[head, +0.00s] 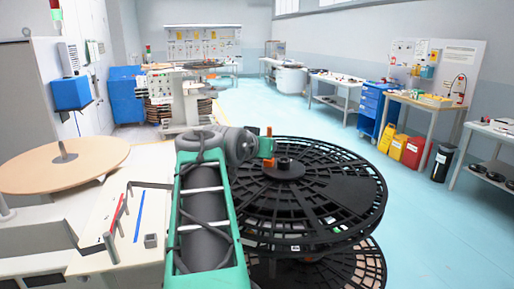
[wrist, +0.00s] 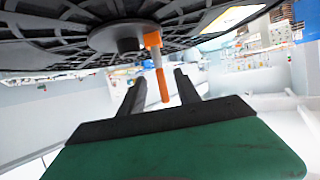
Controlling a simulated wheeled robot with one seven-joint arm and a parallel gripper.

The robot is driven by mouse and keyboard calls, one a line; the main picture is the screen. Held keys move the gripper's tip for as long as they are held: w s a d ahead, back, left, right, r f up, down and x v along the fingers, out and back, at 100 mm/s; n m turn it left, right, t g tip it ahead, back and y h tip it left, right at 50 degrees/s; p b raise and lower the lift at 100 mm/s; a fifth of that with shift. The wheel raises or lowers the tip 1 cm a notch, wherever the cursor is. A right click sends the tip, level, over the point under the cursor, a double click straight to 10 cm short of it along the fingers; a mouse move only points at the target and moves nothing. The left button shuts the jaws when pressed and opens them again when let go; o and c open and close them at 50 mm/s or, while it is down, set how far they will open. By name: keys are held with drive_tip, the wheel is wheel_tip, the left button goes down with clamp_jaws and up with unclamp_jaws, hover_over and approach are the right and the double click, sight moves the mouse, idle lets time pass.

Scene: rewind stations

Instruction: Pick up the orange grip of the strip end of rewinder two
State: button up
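The orange grip (wrist: 164,88) shows in the wrist view as a thin upright piece, with a pale section and a second orange part at the hub of a large black slotted reel (wrist: 60,50). My gripper (wrist: 158,76) is open. Its two dark fingers stand on either side of the grip, with visible gaps; I cannot tell how deep the grip sits between them. In the head view, orange parts (head: 269,162) show beside the hub of the black reel (head: 340,190), next to the green end of my gripper (head: 266,147), whose fingers are hidden there.
A second black reel (head: 355,268) lies below the first. A tan disc (head: 60,172) and a pale worktop (head: 125,225) are at left. A bench (head: 430,101), bins (head: 413,152) and a blue cabinet (head: 371,108) line the right. The blue floor between is clear.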

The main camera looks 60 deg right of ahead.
drive_tip(key=p+x, duration=0.2)
drive_tip(key=x, duration=0.4)
drive_tip(key=shift+d, duration=0.15)
clamp_jaws()
idle(0.3)
